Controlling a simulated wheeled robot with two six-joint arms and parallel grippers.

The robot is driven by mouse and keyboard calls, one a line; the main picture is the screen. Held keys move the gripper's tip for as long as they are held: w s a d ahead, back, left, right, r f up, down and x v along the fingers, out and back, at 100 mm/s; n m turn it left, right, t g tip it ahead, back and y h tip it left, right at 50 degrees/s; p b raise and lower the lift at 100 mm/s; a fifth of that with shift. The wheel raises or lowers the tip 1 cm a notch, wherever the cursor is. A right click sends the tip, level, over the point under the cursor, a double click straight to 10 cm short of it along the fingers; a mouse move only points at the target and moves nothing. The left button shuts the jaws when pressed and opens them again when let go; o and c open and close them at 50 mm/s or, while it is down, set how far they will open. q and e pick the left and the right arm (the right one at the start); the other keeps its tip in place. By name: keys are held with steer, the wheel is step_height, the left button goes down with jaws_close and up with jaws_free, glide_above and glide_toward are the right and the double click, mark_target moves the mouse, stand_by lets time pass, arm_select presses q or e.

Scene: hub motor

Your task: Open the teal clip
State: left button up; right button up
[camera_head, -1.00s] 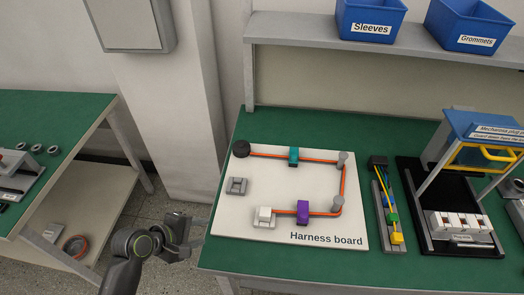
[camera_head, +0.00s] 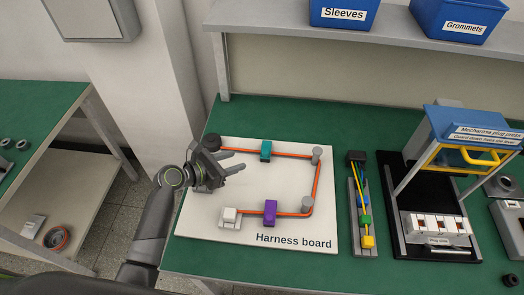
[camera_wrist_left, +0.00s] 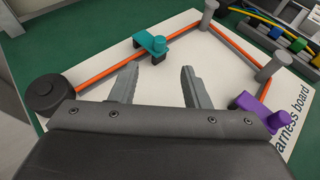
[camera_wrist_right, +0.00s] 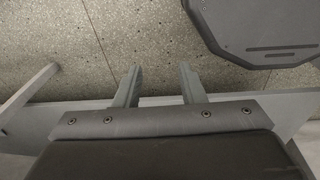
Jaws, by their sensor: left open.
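The teal clip (camera_head: 265,151) sits on the orange cable at the back of the white harness board (camera_head: 290,180). It also shows in the left wrist view (camera_wrist_left: 151,44), ahead of the fingers, with the cable running through it. It looks closed over the cable. My left gripper (camera_head: 236,162) is open and empty above the board's left part, its fingers pointing toward the clip and apart from it. It also shows in the left wrist view (camera_wrist_left: 158,82). My right gripper (camera_wrist_right: 155,80) is open and empty over the floor in the right wrist view, away from the board.
A purple clip (camera_head: 270,212) and a white connector (camera_head: 230,215) sit at the board's front. Grey posts (camera_head: 317,155) hold the cable's right corners, and a dark round piece (camera_wrist_left: 54,95) its left end. A wire tray and a plug press (camera_head: 470,130) stand right.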

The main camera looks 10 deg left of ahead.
mark_target(264, 152)
arm_select(q)
steer(key=x, duration=1)
steer(key=shift+w+d+f, duration=0.25)
steer(key=shift+w+d, duration=0.1)
steer(key=shift+w+d+f+b, duration=0.15)
steer(key=shift+w+d+b, duration=0.15)
arm_select(e)
steer(key=shift+w+d+f, duration=0.2)
steer(key=shift+w+d, duration=0.45)
steer(key=shift+w, duration=0.1)
arm_select(q)
steer(key=shift+c, duration=0.2)
jaws_close()
arm_select(e)
steer(key=shift+a, duration=0.1)
